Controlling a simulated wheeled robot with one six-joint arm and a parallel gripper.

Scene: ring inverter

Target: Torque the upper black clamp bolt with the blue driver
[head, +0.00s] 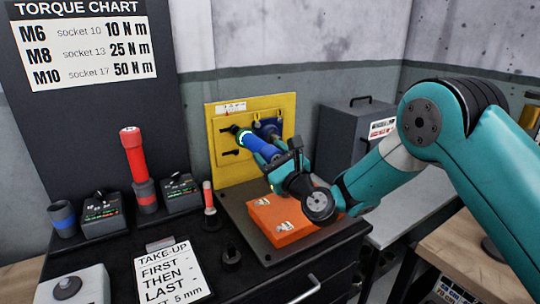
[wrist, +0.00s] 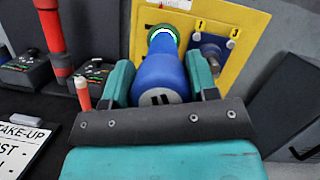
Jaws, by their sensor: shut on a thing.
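My gripper (head: 281,164) is shut on the blue driver (head: 257,143), which it holds roughly level with its nose toward the yellow panel (head: 222,178). The driver also shows between my teal fingers in the wrist view (wrist: 164,74). A ring (head: 242,136) near its nose glows green. The nose reaches the upper left part of the panel, where the upper black clamp bolt is mostly hidden behind it. I cannot tell whether the nose is seated on the bolt. A lower black fitting (head: 230,153) shows below the driver.
An orange box (head: 284,226) lies on the dark plate below my gripper. A red driver (head: 134,158) stands upright on the left, beside two black chargers (head: 103,213). A take-up card (head: 170,274) lies in front. A grey cabinet (head: 345,137) stands right of the panel.

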